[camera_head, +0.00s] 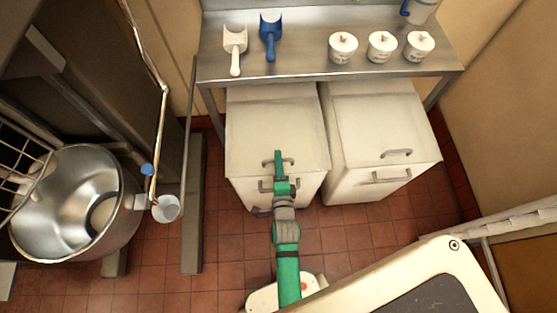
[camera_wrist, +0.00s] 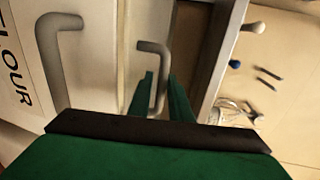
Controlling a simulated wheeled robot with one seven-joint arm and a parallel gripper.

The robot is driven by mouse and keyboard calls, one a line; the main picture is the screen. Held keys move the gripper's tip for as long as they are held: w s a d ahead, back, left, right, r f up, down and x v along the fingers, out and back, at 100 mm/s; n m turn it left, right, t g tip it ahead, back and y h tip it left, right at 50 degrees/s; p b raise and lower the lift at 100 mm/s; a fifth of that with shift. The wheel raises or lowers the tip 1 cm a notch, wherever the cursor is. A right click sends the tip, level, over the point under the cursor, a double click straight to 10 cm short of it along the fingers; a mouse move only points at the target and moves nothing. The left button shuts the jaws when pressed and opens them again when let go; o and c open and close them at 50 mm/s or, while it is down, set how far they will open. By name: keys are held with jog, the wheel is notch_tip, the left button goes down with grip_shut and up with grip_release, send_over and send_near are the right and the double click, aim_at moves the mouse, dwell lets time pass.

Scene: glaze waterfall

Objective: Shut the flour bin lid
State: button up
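The flour bin (camera_head: 272,125) is the left of two cream bins under the steel table. Its lid lies down over the bin top; I cannot tell whether a small gap is left at its front edge. The lid handle (camera_wrist: 160,75) is a grey bar in the middle of the wrist view. A second grey handle (camera_wrist: 52,50) is on the front face, beside the FLOUR label (camera_wrist: 14,70). My gripper (camera_head: 279,161) is at the lid's front edge. In the wrist view its green fingers (camera_wrist: 161,90) are apart, with the lid handle between them; contact is unclear.
The right bin (camera_head: 372,125) stands close beside it, lid down. The steel table (camera_head: 300,72) above carries scoops and several white pots. A metal bowl (camera_head: 70,205) is at left, with a post (camera_head: 192,220) near.

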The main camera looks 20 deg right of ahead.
jog(key=shift+s, duration=0.1)
jog(key=v, duration=1)
jog(key=shift+s+a, duration=0.15)
jog(key=shift+s, duration=0.15)
jog(key=s+a+r+n+y, duration=0.2)
jog(key=s+a+r+n, duration=0.3)
jog(key=n, duration=0.6)
jog(key=s+a+r+n+y, duration=0.2)
jog(key=s+a+r+n, duration=0.4)
jog(key=s+n, duration=0.4)
jog(key=shift+a+n+y, duration=0.4)
jog(key=shift+a, duration=0.45)
jog(key=shift+s, duration=0.1)
